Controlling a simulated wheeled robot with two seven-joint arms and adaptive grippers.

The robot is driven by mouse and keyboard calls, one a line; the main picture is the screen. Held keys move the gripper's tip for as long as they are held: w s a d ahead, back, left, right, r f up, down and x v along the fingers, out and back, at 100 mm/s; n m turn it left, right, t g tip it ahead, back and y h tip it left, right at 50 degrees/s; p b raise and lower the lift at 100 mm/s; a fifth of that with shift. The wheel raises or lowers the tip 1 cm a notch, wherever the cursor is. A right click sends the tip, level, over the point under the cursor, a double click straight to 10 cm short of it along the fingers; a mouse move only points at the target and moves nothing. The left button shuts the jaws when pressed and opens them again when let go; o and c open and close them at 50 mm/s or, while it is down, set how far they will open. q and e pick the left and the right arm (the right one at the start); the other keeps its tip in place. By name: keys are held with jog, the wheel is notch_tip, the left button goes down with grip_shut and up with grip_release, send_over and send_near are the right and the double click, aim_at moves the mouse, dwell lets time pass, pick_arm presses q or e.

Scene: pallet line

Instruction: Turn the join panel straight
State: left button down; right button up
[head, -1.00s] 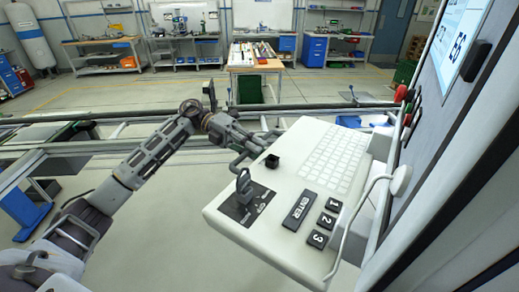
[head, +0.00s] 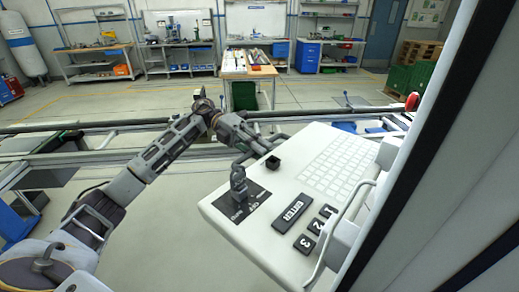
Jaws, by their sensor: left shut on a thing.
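The join panel (head: 249,225) is a white slab with a pale keyboard, a black ENTER key, black number keys and a black plate bearing a dark switch (head: 239,182). It juts out at an angle from the tall cabinet at the right. My left gripper (head: 262,146) is at the panel's far left edge, beside the small black block (head: 272,162), and is shut on the panel's edge area. The exact contact of its fingers is too small to make out. My right gripper is not in view.
The grey cabinet (head: 440,165) with black edges fills the right side. A white curved bar (head: 340,225) runs along the panel's right side. A conveyor rail (head: 100,127) crosses behind the panel. Workbenches (head: 247,66) and green crates (head: 410,80) stand further back.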

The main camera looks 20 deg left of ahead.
pick_arm(q)
jog(key=c, duration=1.5)
grip_release()
jog(key=shift+o, duration=0.2)
jog(key=v, duration=1.2)
